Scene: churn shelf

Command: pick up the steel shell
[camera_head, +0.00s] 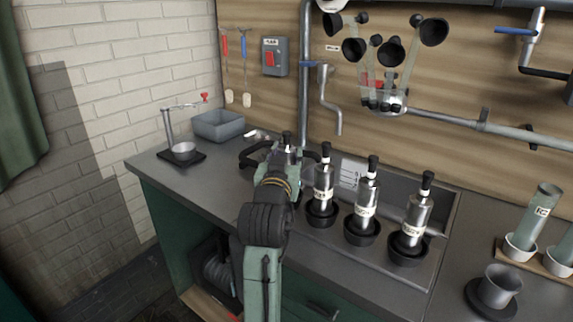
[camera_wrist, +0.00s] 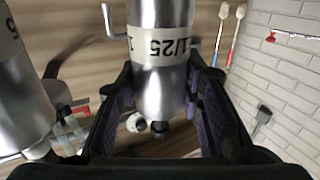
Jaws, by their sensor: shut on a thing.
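A silver steel shell (camera_wrist: 163,88) with a cream label reading 1/25 fills the middle of the wrist view. My gripper (camera_wrist: 160,104) has its dark fingers on both sides of it and is shut on it. In the head view my gripper (camera_head: 272,157) is over the left part of the counter, with the shell's black top showing above it; its lower part is hidden by my arm. Three similar steel shells stand to the right in black round holders: the near-left one (camera_head: 323,180), the middle one (camera_head: 366,192) and the right one (camera_head: 415,215).
The grey counter (camera_head: 225,182) is bare left of my arm. A grey bin (camera_head: 218,125) and a small stand (camera_head: 182,150) are at the back left. A metal cup (camera_head: 497,287) and a rack of tubes (camera_head: 530,253) are on the right. Pipes run along the wall.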

